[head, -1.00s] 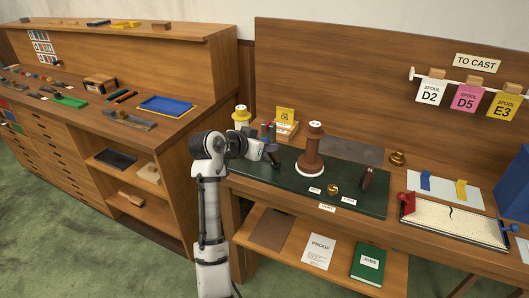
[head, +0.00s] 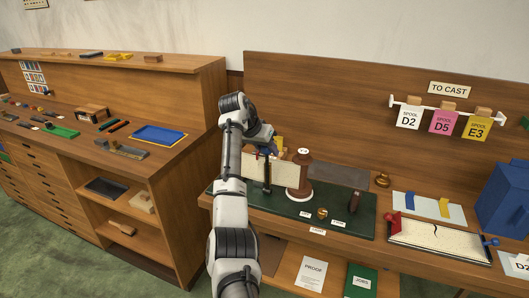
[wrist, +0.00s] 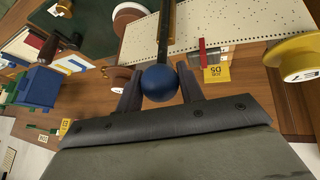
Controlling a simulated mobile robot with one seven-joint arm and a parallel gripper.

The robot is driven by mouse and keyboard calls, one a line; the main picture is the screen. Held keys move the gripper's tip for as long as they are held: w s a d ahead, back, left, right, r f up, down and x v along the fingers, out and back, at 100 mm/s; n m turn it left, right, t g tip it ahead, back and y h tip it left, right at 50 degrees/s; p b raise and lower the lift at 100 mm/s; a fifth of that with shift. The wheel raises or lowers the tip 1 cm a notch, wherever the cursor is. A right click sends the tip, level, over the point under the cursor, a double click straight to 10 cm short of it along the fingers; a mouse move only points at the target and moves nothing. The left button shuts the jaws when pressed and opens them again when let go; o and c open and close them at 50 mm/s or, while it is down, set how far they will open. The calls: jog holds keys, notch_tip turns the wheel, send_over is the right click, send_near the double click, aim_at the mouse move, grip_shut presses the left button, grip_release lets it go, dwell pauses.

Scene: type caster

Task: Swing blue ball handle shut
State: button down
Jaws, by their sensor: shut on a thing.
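A blue ball (wrist: 158,82) on a dark straight rod (wrist: 166,30) sits between the two fingers of my gripper (wrist: 158,88) in the wrist view. The gripper is shut on the ball. In the head view my gripper (head: 268,148) is above the left part of the dark green mat (head: 228,200), and the dark rod (head: 267,180) runs down below it. My arm hides part of the mat.
A brown spool (head: 299,175) with a white base stands just right of the rod. A yellow spool (wrist: 293,58) shows close by in the wrist view.

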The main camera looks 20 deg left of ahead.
jog(key=shift+w+g, duration=0.3)
jog(key=shift+w, duration=0.1)
jog(key=shift+r, duration=0.2)
jog(key=c, duration=1.1)
grip_release()
jog(key=shift+w, duration=0.1)
jog(key=shift+c, duration=0.2)
jog(key=shift+o, duration=1.1)
jog(key=shift+f, duration=0.2)
jog(key=shift+s+a+r, duration=0.15)
jog(key=shift+s+r, duration=0.1)
jog(key=shift+r, duration=0.15)
jog(key=b+v, duration=0.3)
jog(key=v, duration=1)
jog(key=shift+b, duration=0.4)
